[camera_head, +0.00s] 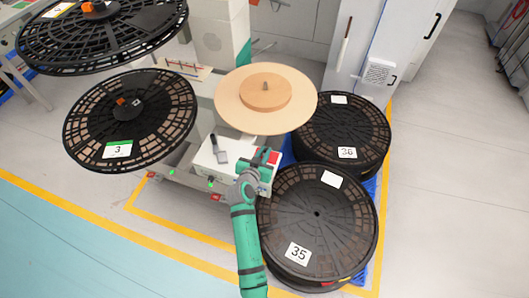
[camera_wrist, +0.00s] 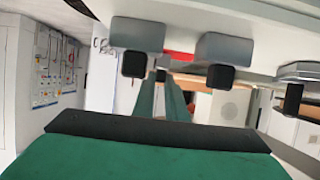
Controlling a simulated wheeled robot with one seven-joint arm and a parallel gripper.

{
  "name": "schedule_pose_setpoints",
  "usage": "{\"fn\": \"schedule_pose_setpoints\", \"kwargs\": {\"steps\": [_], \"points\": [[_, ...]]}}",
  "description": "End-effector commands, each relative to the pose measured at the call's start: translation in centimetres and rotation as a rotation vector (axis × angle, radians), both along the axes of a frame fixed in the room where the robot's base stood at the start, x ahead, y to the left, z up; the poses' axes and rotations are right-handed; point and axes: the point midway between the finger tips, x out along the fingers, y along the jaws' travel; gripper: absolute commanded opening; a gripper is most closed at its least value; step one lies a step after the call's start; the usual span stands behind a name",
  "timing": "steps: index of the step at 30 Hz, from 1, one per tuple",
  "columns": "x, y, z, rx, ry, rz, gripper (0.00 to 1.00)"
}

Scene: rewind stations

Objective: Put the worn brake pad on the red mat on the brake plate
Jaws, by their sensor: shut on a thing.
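In the head view my gripper (camera_head: 263,162) is low over the right end of a white box top (camera_head: 233,168). It is shut on what I take to be the worn brake pad, largely hidden by the gripper. The red mat (camera_head: 274,157) shows partly beside and under the gripper; a red strip also shows in the wrist view (camera_wrist: 180,56). Left of the gripper lies a grey flat piece with a dark handle (camera_head: 220,154). I cannot tell for certain which part is the brake plate. Grey blocks with black ends fill the upper wrist view.
A pale wooden disc (camera_head: 235,114) stands just behind the box. Black reels marked 36 (camera_head: 362,130) and 35 (camera_head: 340,225) stand close on the right. Reel 3 (camera_head: 85,120) is at the left. Open floor lies at the front left.

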Motion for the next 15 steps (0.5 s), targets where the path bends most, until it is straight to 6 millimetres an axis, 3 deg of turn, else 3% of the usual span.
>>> {"fn": "schedule_pose_setpoints", "kwargs": {"steps": [9,10,12,15], "points": [[-0.01,-0.03,-0.30,-0.001,0.000,-0.001,0.00],[-0.01,-0.03,-0.35,-0.001,0.001,-0.001,0.14],[-0.02,-0.03,-0.31,-0.001,0.000,-0.001,0.31],[-0.01,-0.03,-0.30,0.000,0.000,-0.001,0.31]]}}
